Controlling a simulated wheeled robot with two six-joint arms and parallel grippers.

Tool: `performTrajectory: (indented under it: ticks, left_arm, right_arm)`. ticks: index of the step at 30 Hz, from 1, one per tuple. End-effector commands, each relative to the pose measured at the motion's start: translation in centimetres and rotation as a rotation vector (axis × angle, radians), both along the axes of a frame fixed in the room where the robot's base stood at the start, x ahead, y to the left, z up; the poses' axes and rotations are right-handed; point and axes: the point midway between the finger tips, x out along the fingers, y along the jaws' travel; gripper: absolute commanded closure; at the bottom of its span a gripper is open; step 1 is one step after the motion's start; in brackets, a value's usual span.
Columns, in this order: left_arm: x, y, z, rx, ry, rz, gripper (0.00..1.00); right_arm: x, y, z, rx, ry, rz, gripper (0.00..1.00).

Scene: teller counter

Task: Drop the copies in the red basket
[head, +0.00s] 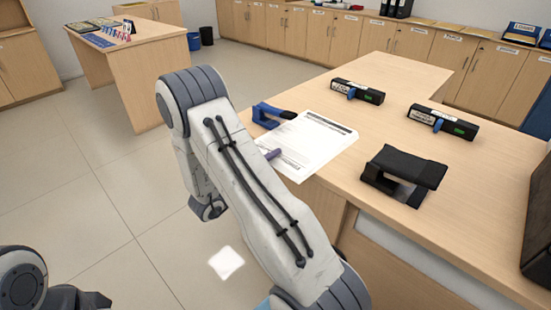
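White printed sheets (322,143) lie on the wooden counter at its left edge, one overlapping another. My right arm crosses the middle of the head view and covers the area left of the sheets. What looks like a tip of my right gripper (271,154) shows as a small grey-purple bar at the sheets' lower left; the rest is hidden behind the arm. I cannot tell whether it is open or holds paper. My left arm shows only at the bottom left corner, and its fingers cannot be made out. No red basket is in view.
A blue hole punch (267,115) is beside the sheets. A black punch (404,174) and two black labelled devices (357,92) (442,122) stand to the right. A blue bin (194,41) and black bin (206,36) stand on the far floor.

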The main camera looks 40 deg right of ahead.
Motion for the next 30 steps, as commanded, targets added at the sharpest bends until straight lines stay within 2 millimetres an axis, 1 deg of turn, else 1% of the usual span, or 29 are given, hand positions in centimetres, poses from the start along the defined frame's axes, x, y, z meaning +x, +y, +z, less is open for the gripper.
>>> performTrajectory:
  ticks: [8,11,12,13,30]
  left_arm:
    - [-0.01,0.00,-0.02,0.000,0.000,0.000,0.62]
    - [0.00,0.00,-0.01,0.000,0.000,0.000,0.62]
    - [0.00,0.00,-0.01,0.000,0.000,0.000,0.62]
    - [0.00,0.00,-0.01,0.000,0.000,0.000,0.62]
    - [0.00,0.00,-0.01,0.000,0.000,0.000,0.62]
  right_arm:
    - [0.01,-0.12,0.03,0.000,0.000,0.000,0.74]
    - [0.02,-0.11,0.03,0.000,0.000,0.000,0.91]
    - [0.02,-0.10,0.03,0.000,0.000,0.000,0.99]
    - [0.02,-0.10,0.03,0.000,0.000,0.000,1.00]
    - [0.02,-0.08,0.03,0.000,0.000,0.000,1.00]
